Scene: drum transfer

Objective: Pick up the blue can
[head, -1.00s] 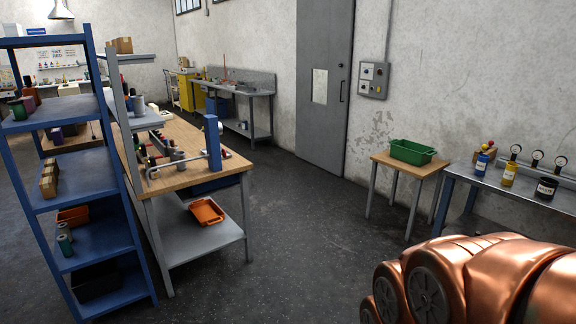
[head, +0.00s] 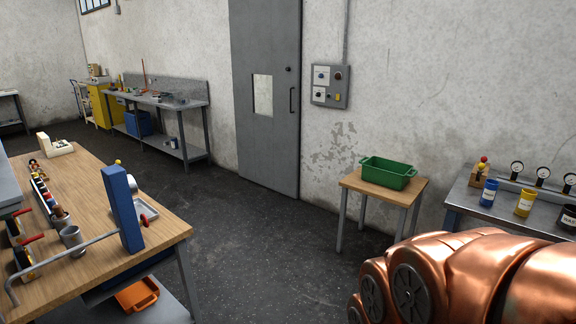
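The blue can (head: 489,192) stands upright on the grey metal bench (head: 459,195) at the right of the head view. It has a pale label and stands to the left of a yellow can (head: 525,203). A black can (head: 567,218) is cut by the right edge. My copper-coloured arm fills the lower right corner, in front of part of the bench. My gripper is not in view.
A small wooden table (head: 352,183) bears a green crate (head: 388,173) left of the bench. A wooden workbench (head: 110,200) with tools stands at the left, with an orange bin (head: 137,295) below. The dark floor (head: 260,230) between is clear.

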